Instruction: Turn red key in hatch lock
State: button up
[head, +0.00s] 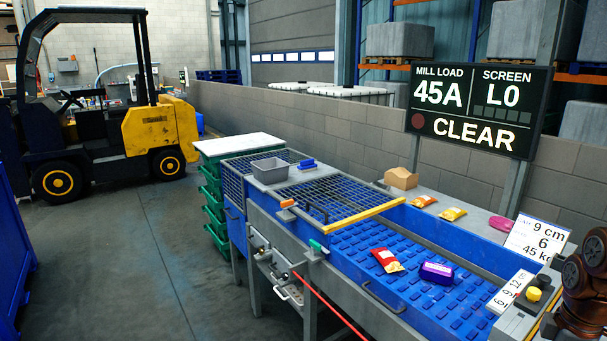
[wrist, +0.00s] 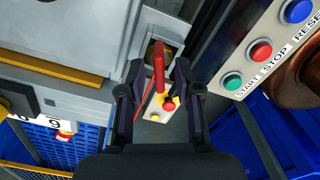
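In the wrist view a red key (wrist: 159,68) stands out as a long red bar by a grey recessed housing (wrist: 165,30) with a brass-coloured round part, apparently the lock. My gripper (wrist: 159,68) has its two dark fingers apart, one on each side of the red bar. A gap shows between the bar and each finger, so it looks open and not clamped. Below the bar is a yellow part with a red knob (wrist: 169,105); how it joins the key is unclear. In the head view I cannot make out the gripper, key or lock.
In the wrist view a panel (wrist: 262,62) with green, red and blue buttons is close on the right. The head view shows a blue sorting deck (head: 410,285) with a red packet (head: 387,260) and a purple packet (head: 436,273), and a hinged grid (head: 335,190).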

jog(key=shift+r+p, duration=0.95)
jog(key=shift+r, duration=2.1)
jog(key=shift+a, duration=0.1)
